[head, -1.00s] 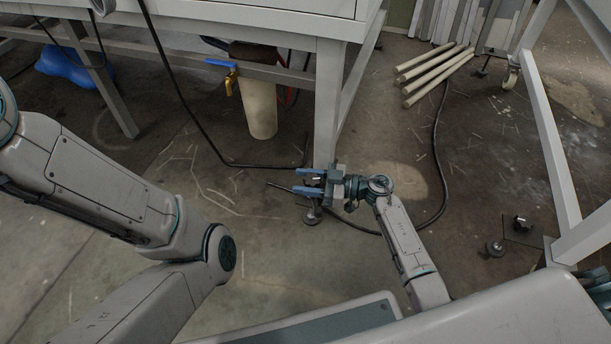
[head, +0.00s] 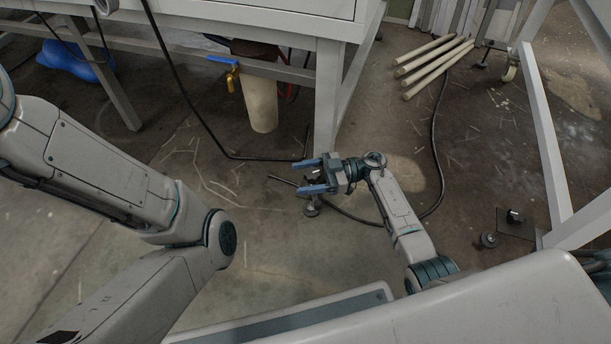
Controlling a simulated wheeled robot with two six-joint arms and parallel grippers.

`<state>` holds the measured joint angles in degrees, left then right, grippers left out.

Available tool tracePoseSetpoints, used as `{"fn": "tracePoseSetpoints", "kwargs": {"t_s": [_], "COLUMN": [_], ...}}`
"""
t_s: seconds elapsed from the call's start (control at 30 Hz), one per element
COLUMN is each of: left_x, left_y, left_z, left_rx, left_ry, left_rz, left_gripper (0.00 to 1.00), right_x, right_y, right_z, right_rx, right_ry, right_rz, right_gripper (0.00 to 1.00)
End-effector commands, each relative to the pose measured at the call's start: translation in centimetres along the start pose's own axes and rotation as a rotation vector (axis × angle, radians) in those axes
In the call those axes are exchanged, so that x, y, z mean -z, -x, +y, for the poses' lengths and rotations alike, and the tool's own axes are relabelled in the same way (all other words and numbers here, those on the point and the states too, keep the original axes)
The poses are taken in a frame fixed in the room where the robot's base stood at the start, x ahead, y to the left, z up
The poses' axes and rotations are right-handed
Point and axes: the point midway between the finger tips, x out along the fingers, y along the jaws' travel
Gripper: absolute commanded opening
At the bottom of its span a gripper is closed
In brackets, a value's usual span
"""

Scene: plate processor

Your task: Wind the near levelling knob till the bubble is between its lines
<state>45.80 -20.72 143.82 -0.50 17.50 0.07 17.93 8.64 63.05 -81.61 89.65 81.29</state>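My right gripper (head: 309,175) is at the foot of the white bench's near leg, its two blue fingers pointing left with a gap between them. A small dark knob (head: 314,178) shows partly in that gap, above the round levelling foot (head: 311,208). The fingers look apart from it, though contact is hard to judge. The bubble and its lines cannot be made out. My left arm comes in from the left, but its gripper is out of view.
The white bench (head: 335,75) stands above, with a blue-handled valve (head: 232,66) beneath. A black cable (head: 437,150) loops on the floor behind my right arm. Wooden poles (head: 435,66) lie at the back. A white frame (head: 545,140) with another foot (head: 489,240) stands at the right.

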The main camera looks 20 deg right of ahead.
Motion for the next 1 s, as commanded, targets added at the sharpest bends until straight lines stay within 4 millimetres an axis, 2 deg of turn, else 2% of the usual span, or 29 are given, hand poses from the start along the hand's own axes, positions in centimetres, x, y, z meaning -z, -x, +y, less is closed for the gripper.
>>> {"fn": "tracePoseSetpoints", "kwargs": {"t_s": [0.23,0.33,0.8,1.0], "left_x": [0.0,-0.2,-0.7,-0.6], "left_y": [-0.1,-0.4,-2.6,-2.8], "left_z": [0.0,0.1,0.8,0.8], "left_rx": [0.0,0.0,0.001,0.001], "left_ry": [0.0,0.0,0.003,0.004], "left_rz": [0.0,0.001,0.042,0.051], "left_gripper": [0.0,0.0,0.0,0.0], "right_x": [0.1,0.2,0.2,0.0], "right_y": [0.1,0.8,9.3,10.7], "right_z": [0.0,0.0,0.1,0.0], "right_rx": [0.0,0.0,-0.001,0.0], "right_ry": [0.0,0.0,-0.001,-0.001], "right_rz": [0.0,-0.002,-0.002,0.0], "right_gripper": [0.64,0.64,0.64,0.64]}}
